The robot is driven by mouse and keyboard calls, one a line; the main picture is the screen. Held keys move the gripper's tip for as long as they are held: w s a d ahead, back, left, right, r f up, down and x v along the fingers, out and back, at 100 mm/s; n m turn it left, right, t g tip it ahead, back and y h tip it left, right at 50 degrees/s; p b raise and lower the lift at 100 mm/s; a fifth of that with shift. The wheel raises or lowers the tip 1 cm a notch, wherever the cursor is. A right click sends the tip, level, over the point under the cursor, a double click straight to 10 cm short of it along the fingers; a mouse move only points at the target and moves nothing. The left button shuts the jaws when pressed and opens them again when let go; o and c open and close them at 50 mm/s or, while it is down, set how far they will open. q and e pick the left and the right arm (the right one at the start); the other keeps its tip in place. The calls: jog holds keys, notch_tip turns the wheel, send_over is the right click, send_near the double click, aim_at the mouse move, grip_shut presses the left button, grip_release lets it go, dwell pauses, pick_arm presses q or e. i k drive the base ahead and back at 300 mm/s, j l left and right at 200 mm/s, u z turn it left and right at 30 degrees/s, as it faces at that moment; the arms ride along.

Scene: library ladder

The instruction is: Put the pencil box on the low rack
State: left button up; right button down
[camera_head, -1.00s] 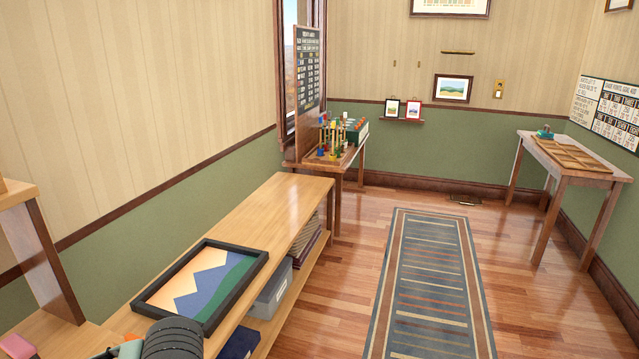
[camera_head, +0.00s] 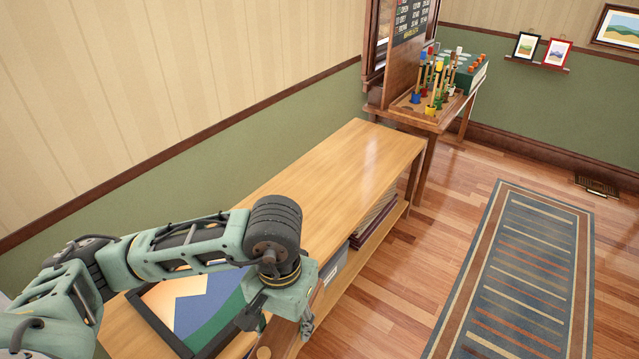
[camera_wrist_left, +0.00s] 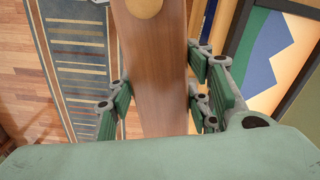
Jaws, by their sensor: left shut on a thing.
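My left gripper (camera_head: 280,318) is shut on a long brown wooden piece, which I take to be the pencil box (camera_wrist_left: 151,75). In the left wrist view it runs between the green finger pads, with a pale round spot near its top edge. In the head view the gripper hides most of it, beside the front edge of the low wooden rack (camera_head: 340,172). The rack has a bare wooden top at its far part and a lower shelf. My right gripper is not in view.
A framed landscape picture (camera_head: 188,310) lies on the near part of the rack top, partly behind my left arm. A grey box (camera_head: 335,264) and dark stacked items (camera_head: 374,218) sit on the lower shelf. A table with coloured pegs (camera_head: 432,112) stands beyond. The striped rug (camera_head: 522,270) lies right.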

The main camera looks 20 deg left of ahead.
aim_at(318, 205)
jog(key=i, duration=1.85)
jog(key=i+u, duration=0.15)
jog(key=u, duration=0.35)
jog(key=i+u, duration=0.1)
jog(key=u, duration=0.35)
jog(key=i+l+u, duration=0.1)
jog(key=u, duration=0.4)
jog(key=l, duration=0.1)
